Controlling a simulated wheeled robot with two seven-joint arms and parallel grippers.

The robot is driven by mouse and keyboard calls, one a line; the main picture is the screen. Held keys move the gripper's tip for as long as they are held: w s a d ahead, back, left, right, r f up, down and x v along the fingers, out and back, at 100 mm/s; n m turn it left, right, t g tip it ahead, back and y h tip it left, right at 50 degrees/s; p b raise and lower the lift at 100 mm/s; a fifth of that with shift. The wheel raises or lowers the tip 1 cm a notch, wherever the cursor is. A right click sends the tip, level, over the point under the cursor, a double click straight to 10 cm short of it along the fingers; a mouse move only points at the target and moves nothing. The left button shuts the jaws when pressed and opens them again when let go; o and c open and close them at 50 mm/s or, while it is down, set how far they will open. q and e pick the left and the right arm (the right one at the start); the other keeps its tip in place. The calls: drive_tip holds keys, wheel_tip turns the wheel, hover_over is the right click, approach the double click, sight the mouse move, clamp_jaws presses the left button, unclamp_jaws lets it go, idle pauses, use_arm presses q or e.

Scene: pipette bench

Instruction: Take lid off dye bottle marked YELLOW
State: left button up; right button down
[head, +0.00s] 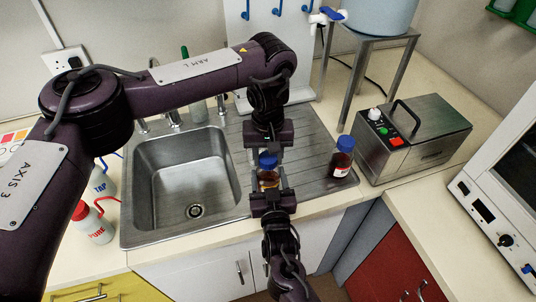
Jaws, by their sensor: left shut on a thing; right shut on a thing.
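A small amber bottle (268,179) with a blue lid (267,161) is between my two grippers, above the sink's drainboard. My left gripper (267,158) comes down from behind and is shut on the blue lid. My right gripper (269,181) reaches up from the front and is shut on the bottle's body. The lid sits at the top of the bottle; I cannot tell whether there is a gap between them. The held bottle's marking is not readable from here.
A second amber bottle (342,158) with a blue cap and white label stands on the drainboard to the right. The sink basin (185,170) is at left, with wash bottles (93,222) beyond it. A metal bath with a handle (412,137) stands right.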

use_arm(q)
drive_tip(key=shift+w+a+n, duration=0.1)
drive_tip(key=shift+w+n, duration=0.05)
drive_tip(key=shift+n, duration=0.55)
drive_tip(key=o, duration=1.1)
use_arm(e)
drive_tip(key=shift+r, duration=0.1)
